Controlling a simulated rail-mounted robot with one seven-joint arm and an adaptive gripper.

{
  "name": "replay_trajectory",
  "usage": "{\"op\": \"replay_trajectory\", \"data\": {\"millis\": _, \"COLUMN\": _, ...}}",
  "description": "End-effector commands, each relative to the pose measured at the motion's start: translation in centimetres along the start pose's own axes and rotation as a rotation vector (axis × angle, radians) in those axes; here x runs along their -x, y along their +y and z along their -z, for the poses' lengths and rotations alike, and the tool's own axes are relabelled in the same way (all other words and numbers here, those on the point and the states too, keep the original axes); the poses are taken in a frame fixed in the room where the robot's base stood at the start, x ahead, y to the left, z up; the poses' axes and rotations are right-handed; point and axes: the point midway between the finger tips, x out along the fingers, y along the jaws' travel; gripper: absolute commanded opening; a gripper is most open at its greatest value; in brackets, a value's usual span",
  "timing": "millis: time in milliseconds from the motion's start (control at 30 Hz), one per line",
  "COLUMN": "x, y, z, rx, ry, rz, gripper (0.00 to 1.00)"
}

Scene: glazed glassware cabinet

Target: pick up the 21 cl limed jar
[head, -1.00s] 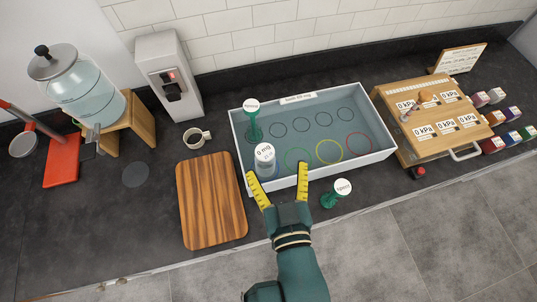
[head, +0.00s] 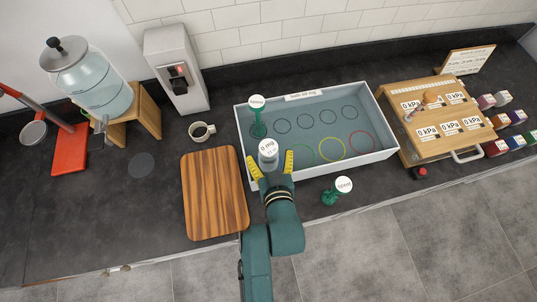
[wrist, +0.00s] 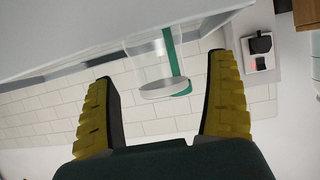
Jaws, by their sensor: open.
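The jar (head: 268,158), clear with a round white label on top reading "0 mg", stands in the front left of the grey-blue tray (head: 345,169). My gripper (head: 270,162) reaches over the tray's front wall with its yellow fingers open, one on each side of the jar in the head view. In the wrist view the clear jar (wrist: 152,62) shows between and beyond the open fingers (wrist: 163,70), with its pale round end towards me. I cannot tell whether either finger touches it.
A green stand with a round tag reading "spent" (head: 257,118) is just behind the jar. Another (head: 331,195) stands before the tray. A wooden board (head: 214,195) and a cup (head: 199,133) lie left.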

Motion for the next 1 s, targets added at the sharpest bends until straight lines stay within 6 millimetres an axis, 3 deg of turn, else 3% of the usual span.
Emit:
{"op": "replay_trajectory", "data": {"millis": 100, "x": -2.2, "y": 0.1, "z": 0.1, "rx": 0.0, "ry": 0.002, "rz": 0.0, "gripper": 0.88}}
{"op": "replay_trajectory", "data": {"millis": 200, "x": -3.1, "y": 0.1, "z": 0.0, "rx": 0.0, "ry": 0.001, "rz": 0.0, "gripper": 0.88}}
{"op": "replay_trajectory", "data": {"millis": 433, "x": -3.2, "y": 0.1, "z": 0.0, "rx": 0.0, "ry": 0.001, "rz": -0.001, "gripper": 0.87}}
{"op": "replay_trajectory", "data": {"millis": 800, "x": -3.2, "y": 0.1, "z": 0.0, "rx": 0.0, "ry": 0.001, "rz": 0.0, "gripper": 0.16}}
{"op": "replay_trajectory", "data": {"millis": 1000, "x": -3.2, "y": 0.1, "z": 0.1, "rx": 0.0, "ry": 0.004, "rz": -0.001, "gripper": 0.13}}
